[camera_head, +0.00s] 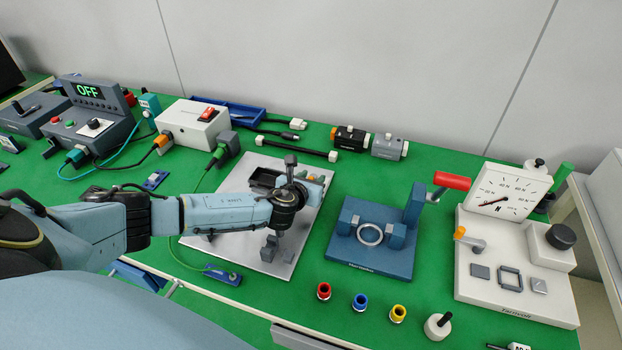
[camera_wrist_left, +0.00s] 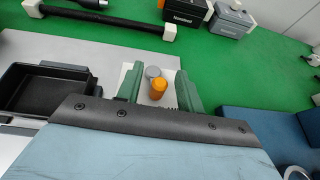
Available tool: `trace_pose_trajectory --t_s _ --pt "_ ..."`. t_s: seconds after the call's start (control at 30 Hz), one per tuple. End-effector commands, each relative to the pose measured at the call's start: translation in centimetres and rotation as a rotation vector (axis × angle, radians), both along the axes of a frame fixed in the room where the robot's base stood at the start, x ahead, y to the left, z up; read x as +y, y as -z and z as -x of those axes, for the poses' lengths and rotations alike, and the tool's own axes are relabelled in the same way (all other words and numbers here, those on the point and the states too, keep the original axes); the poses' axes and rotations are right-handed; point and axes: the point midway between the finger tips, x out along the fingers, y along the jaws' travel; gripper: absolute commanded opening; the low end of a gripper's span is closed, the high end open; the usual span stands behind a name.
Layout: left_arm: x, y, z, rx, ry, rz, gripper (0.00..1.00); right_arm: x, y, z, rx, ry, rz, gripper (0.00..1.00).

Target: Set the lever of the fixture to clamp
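A flat grey plate fixture (camera_head: 230,187) lies on the green bench, with a black tray and small grey blocks on it. My left gripper (camera_head: 289,180) is over its right part and hides much of it. In the left wrist view, the orange tip of a small lever (camera_wrist_left: 158,89) stands on a white block beside a grey disc. The green fingers of my left gripper (camera_wrist_left: 160,92) are open on either side of the orange tip, with a gap visible at both sides. My right gripper is not in view.
A blue fixture (camera_head: 345,243) with a red-handled lever (camera_head: 452,181) stands to the right. Further right is a white gauge station (camera_head: 515,294) with another orange-tipped lever (camera_head: 468,238). Red, blue and yellow caps line the front edge. Black and grey connectors lie behind.

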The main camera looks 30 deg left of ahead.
Motion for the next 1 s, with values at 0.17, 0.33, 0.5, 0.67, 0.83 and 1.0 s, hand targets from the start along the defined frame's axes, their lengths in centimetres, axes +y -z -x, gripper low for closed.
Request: trace_pose_trajectory --t_s 0.17,0.33,0.5,0.67,0.83,1.0 --pt "0.0 0.0 0.0 0.0 0.0 0.0 0.15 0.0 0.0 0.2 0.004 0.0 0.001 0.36" --pt "0.0 0.0 0.0 0.0 -0.001 0.0 0.0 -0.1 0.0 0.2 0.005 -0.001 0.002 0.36" --pt "-0.1 -0.1 -0.1 0.0 -0.034 0.001 0.0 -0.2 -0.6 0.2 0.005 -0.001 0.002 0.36" --pt "-0.7 -0.3 -0.3 0.001 -0.158 0.003 0.0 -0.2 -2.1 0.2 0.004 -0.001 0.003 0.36" --pt "-1.0 -0.2 -0.6 0.0 -0.302 0.002 0.0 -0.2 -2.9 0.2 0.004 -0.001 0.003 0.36" --pt "-1.1 -0.1 -0.8 -0.001 -0.382 0.0 0.0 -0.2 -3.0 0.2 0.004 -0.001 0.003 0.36"
